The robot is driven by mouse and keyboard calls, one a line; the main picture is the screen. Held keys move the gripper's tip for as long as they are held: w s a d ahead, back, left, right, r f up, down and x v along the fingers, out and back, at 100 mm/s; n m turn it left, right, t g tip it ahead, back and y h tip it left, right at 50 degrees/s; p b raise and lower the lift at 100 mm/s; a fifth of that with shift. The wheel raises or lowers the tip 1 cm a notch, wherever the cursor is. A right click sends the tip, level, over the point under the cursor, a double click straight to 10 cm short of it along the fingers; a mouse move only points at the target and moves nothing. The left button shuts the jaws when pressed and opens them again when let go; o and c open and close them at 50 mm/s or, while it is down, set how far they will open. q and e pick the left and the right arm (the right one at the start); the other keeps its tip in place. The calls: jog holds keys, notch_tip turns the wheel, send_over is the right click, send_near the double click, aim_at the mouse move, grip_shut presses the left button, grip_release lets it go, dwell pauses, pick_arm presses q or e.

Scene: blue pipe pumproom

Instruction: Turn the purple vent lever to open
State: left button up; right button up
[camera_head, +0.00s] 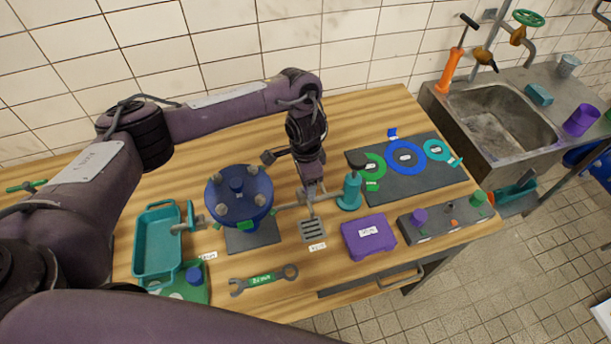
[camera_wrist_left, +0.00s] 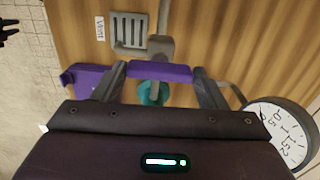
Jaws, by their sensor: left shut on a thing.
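The purple vent lever (camera_wrist_left: 160,72) lies crosswise between the fingers of my left gripper (camera_wrist_left: 163,80) in the left wrist view, and the gripper is shut on it. In the head view my left gripper (camera_head: 312,190) reaches down over the pipe and hides the lever. The slotted vent grate (camera_head: 313,231) lies on the table just in front of it, with a label (camera_head: 318,246) beside it. The grate also shows in the left wrist view (camera_wrist_left: 130,30). My right gripper is not in view.
A blue drum (camera_head: 240,192) stands left of the gripper, and a teal pump (camera_head: 351,190) stands close on its right. A purple case (camera_head: 368,237) and a wrench (camera_head: 262,280) lie in front. A round gauge (camera_wrist_left: 284,130) shows in the left wrist view.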

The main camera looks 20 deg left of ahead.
pick_arm(q)
jog(key=shift+w+r, duration=0.1)
jog(key=o, duration=1)
jog(key=shift+r, duration=3.85)
